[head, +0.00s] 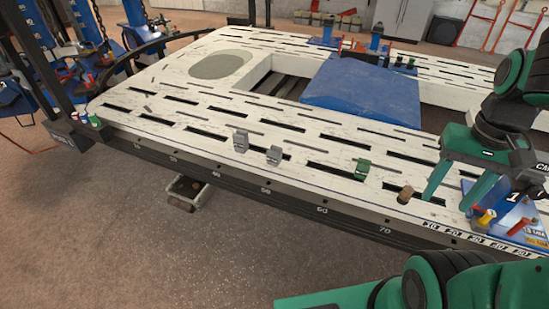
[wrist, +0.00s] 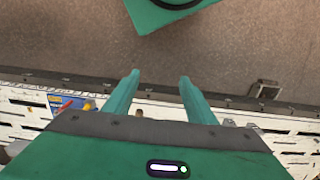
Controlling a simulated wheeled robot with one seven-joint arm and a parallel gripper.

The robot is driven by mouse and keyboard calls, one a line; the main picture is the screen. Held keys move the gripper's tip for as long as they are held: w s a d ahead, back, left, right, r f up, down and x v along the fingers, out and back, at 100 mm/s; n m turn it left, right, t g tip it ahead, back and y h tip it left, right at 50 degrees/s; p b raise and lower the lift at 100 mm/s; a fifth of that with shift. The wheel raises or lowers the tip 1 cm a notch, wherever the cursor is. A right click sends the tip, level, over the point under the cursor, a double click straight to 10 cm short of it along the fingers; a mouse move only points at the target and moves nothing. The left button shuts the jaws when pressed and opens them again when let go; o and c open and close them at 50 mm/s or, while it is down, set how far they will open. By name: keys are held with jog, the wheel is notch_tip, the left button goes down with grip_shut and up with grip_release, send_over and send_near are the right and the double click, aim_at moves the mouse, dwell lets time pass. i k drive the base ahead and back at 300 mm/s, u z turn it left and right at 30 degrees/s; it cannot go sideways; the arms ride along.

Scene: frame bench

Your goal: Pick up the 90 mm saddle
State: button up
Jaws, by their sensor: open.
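Several small blocks that may be saddles stand along the near edge of the white slotted bench (head: 190,118): a taller grey one (head: 241,141), a shorter grey one (head: 274,156), a green one (head: 362,168) and a tan one (head: 405,193). I cannot read a size on any, so I cannot tell which is the 90 mm saddle. My gripper (head: 450,198) is open and empty, to the right of the tan block, fingers pointing down. In the wrist view the fingers (wrist: 160,76) are apart, with floor beyond and a small tan piece (wrist: 139,113) partly hidden near their base.
A blue board marked 1 (head: 512,203) with small coloured parts lies right of my gripper. A raised blue panel (head: 362,91) covers the bench's middle, beside an opening. Blue clamps (head: 376,42) stand behind. A number scale runs along the near edge. The floor in front is mostly clear.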

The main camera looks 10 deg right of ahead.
aim_at(273, 156)
jog(key=u, duration=0.15)
jog(key=i, duration=1.15)
jog(key=z, duration=0.55)
